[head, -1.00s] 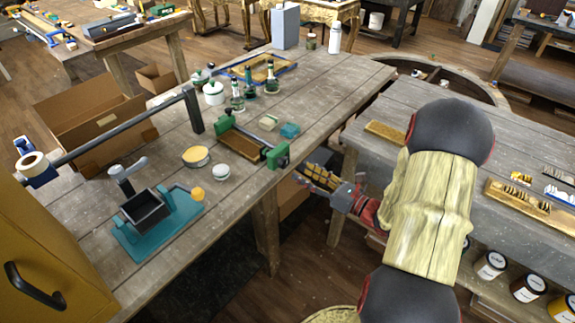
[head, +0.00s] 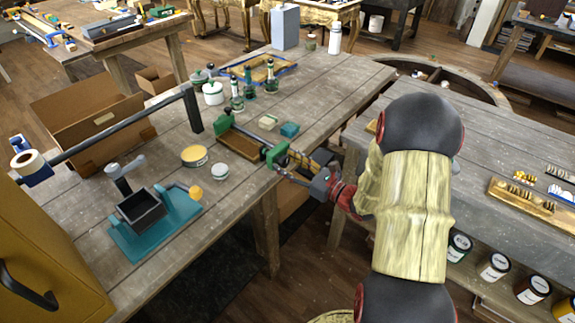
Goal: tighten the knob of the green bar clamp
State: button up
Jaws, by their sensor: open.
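The green bar clamp lies on the wooden table near its right edge. Its far green end (head: 224,121) and near green jaw (head: 276,154) show, with a brown wooden piece (head: 240,144) between them. My gripper (head: 287,163) is at the table's edge, right beside the near green jaw. Its fingers are open and reach toward the clamp's near end. The knob is hidden or too small to make out behind the fingers, so I cannot tell whether they touch it.
A teal block (head: 289,130) and a pale block (head: 267,122) lie just behind the clamp. A yellow-rimmed tin (head: 194,157) and a round white-topped item (head: 219,171) stand to its left. Green-topped bottles (head: 237,95) stand farther back. A second bench (head: 500,180) borders the arm on the right.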

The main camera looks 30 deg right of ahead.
jog(key=shift+c, duration=1.2)
jog(key=c, duration=0.9)
jog(key=shift+c, duration=0.3)
jog(key=shift+r+m+p, duration=0.1)
jog(key=shift+m+p, duration=0.2)
jog(key=shift+p, duration=0.15)
jog(key=m+p, duration=0.3)
jog(key=p, duration=0.2)
jog(key=shift+r, duration=0.1)
jog(key=m+p, duration=0.2)
jog(key=p, duration=0.1)
jog(key=m+p, duration=0.1)
jog(key=m, duration=0.1)
jog(key=shift+w+f, duration=0.1)
jog(key=shift+f, duration=0.15)
jog(key=shift+p, duration=0.3)
